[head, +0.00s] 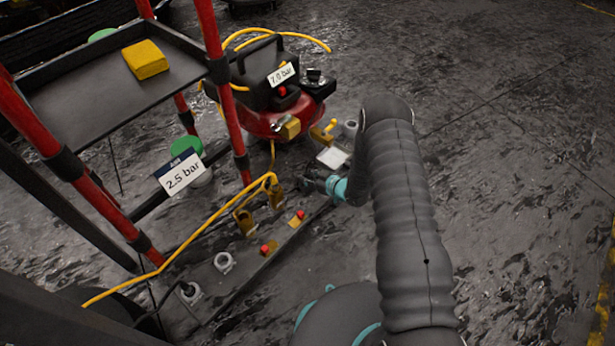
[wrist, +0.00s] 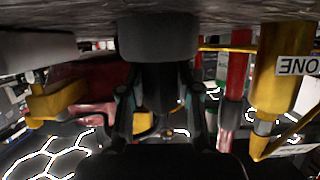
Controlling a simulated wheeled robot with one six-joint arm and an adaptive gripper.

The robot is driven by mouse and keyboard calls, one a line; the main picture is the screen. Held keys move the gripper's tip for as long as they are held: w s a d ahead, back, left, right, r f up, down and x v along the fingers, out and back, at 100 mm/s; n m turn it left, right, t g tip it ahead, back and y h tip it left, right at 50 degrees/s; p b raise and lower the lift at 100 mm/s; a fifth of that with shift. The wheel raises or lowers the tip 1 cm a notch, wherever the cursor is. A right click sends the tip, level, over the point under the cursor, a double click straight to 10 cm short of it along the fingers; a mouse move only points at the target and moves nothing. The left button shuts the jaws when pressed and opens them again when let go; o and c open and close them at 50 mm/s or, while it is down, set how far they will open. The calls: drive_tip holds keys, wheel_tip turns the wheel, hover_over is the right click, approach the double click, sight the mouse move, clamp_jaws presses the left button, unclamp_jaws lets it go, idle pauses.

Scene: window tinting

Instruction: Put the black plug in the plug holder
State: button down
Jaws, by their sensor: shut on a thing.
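My gripper (head: 314,178) reaches in from the right, low over the floor beside the compressor. In the wrist view, which shows the scene upside down, its two dark fingers (wrist: 160,110) are closed on a dark object, which I take to be the black plug (wrist: 158,88). A wide grey cylindrical piece (wrist: 158,36) adjoins it towards the floor; I cannot tell whether this is part of the plug or a holder. In the head view the held object is too small and dark to make out. A pale ring-shaped holder (head: 223,262) stands on the floor strip, apart from my gripper.
Another pale fitting (head: 190,293) has a black cable at it. Brass-yellow fittings (head: 275,196) and a yellow hose (head: 215,212) lie close left of my gripper. The red compressor (head: 265,115) and red-posted rack (head: 218,85) stand behind. Floor on the right is clear.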

drive_tip(key=shift+f, duration=0.15)
drive_tip(key=c, duration=0.8)
unclamp_jaws()
